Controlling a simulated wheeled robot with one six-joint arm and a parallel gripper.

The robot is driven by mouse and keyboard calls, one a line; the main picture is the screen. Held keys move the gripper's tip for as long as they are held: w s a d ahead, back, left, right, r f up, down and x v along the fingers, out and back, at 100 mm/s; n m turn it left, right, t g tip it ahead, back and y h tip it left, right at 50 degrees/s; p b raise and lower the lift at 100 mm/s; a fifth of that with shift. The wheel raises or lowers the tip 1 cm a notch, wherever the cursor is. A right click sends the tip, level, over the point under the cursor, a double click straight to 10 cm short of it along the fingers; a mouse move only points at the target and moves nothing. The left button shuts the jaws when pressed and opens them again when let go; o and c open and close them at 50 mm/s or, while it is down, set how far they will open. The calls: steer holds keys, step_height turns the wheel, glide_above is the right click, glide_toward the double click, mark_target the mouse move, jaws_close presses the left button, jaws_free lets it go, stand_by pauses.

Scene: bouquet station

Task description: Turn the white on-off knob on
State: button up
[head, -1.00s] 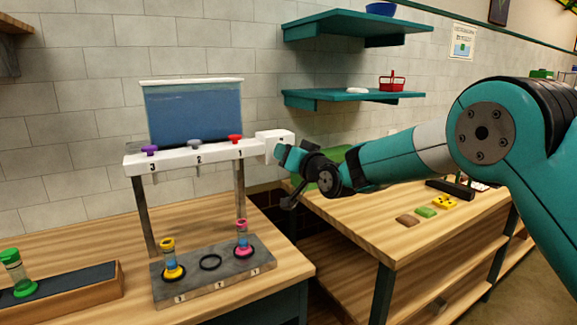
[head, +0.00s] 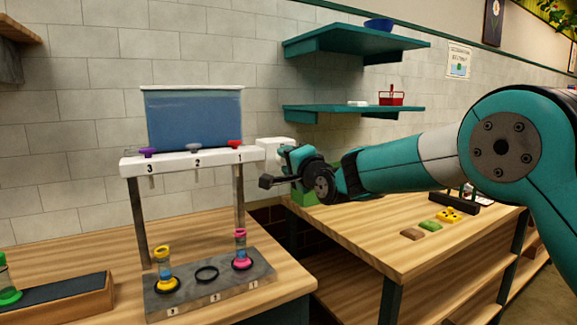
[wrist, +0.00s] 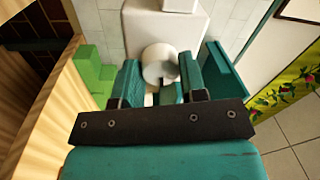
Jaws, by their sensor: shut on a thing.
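The white knob (wrist: 158,66) is round and sits on the front of a white box (wrist: 150,28). In the wrist view it lies between the two teal fingers of my gripper (wrist: 160,82), which is shut on it. In the head view the white box (head: 275,146) is at the right end of the white numbered rail, and my gripper (head: 290,160) is against it, hiding the knob. I cannot read the on or off marking.
The white rail (head: 190,162) carries purple, grey and red knobs under a blue water tank (head: 193,117). Below, a grey base (head: 210,291) holds two small vases. A second wooden table (head: 385,240) stands right, with a green block (wrist: 92,75) near my gripper.

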steer(key=shift+m, duration=0.7)
steer(key=shift+r, duration=0.1)
steer(key=o, duration=0.9)
steer(key=b+v, duration=0.5)
steer(key=v, duration=1.2)
steer(key=shift+s+b, duration=0.25)
steer(key=shift+b, duration=0.1)
